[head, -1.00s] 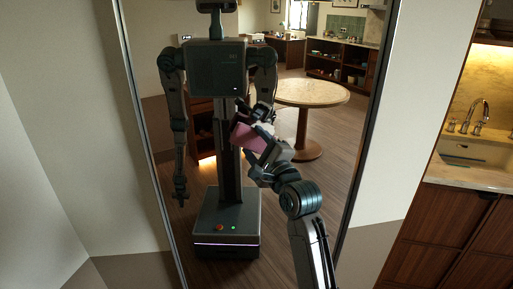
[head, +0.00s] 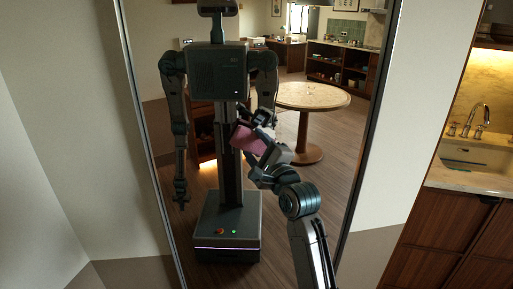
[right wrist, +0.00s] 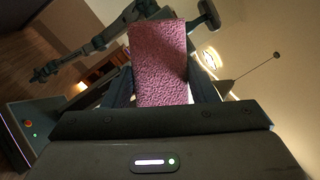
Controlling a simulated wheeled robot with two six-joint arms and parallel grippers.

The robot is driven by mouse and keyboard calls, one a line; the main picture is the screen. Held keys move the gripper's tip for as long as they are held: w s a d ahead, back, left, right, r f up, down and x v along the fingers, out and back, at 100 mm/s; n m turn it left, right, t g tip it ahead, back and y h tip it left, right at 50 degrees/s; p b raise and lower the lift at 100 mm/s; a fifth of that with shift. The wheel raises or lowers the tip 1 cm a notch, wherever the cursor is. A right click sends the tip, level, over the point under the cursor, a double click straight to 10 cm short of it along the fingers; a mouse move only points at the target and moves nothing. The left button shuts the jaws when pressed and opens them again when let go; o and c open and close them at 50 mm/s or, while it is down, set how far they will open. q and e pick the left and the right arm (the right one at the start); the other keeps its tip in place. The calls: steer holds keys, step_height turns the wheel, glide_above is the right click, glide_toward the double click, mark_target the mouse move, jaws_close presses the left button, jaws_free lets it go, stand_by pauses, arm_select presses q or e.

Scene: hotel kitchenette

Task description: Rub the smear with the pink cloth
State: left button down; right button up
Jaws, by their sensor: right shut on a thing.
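My right gripper (head: 262,150) is shut on the pink cloth (head: 247,139), in front of the tall mirror (head: 340,205). The cloth looks like a thick folded pad. It shows in the right wrist view (right wrist: 160,62), standing out beyond the jaws toward the mirror. I cannot tell whether it touches the glass. The smear cannot be made out now; the cloth, gripper and reflections cover the middle of the mirror. My left gripper shows only as a small reflection, hanging low at the left of the mirror.
The mirror has a dark frame (head: 366,145) with pale wall on both sides. A counter (head: 470,178) with a sink and tap (head: 478,118) stands at the right. The round table, shelves and dark floor in the middle are reflections.

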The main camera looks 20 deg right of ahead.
steer(key=shift+w, duration=0.35)
steer(key=shift+d+r, duration=0.1)
steer(key=shift+d, duration=0.05)
